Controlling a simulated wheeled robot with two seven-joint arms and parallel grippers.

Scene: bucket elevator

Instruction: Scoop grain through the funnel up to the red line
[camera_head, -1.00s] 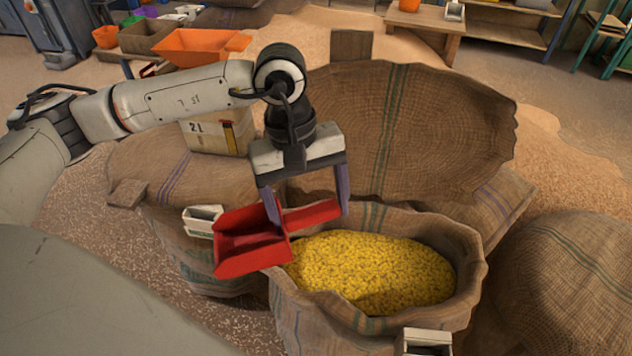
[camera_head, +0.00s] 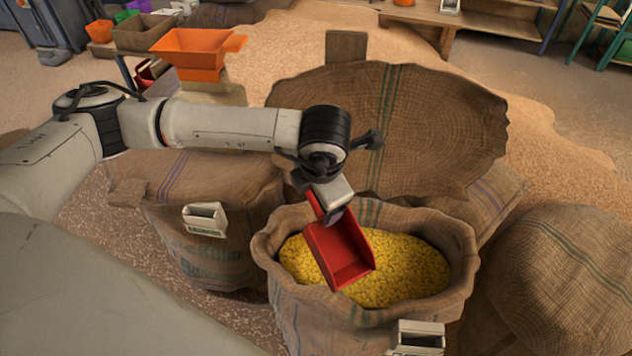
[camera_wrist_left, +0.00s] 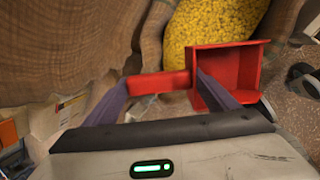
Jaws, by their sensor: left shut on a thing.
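My left gripper (camera_head: 328,200) is shut on the handle of a red scoop (camera_head: 342,255) above the open sack (camera_head: 268,250) of yellow grain (camera_head: 408,275). The scoop is tilted with its mouth toward the lower right, and its tray looks empty. Whether its lip touches the grain is unclear. In the left wrist view the fingers (camera_wrist_left: 162,84) hold the red handle, with the scoop tray (camera_wrist_left: 228,78) beside the grain (camera_wrist_left: 212,28). An orange funnel (camera_head: 197,47) stands at the back left. The pale container below it is mostly hidden by my arm. No red line is visible.
A closed sack (camera_head: 215,255) with a white label holder stands left of the grain sack. Bins and a wooden bench (camera_head: 425,22) are at the back.

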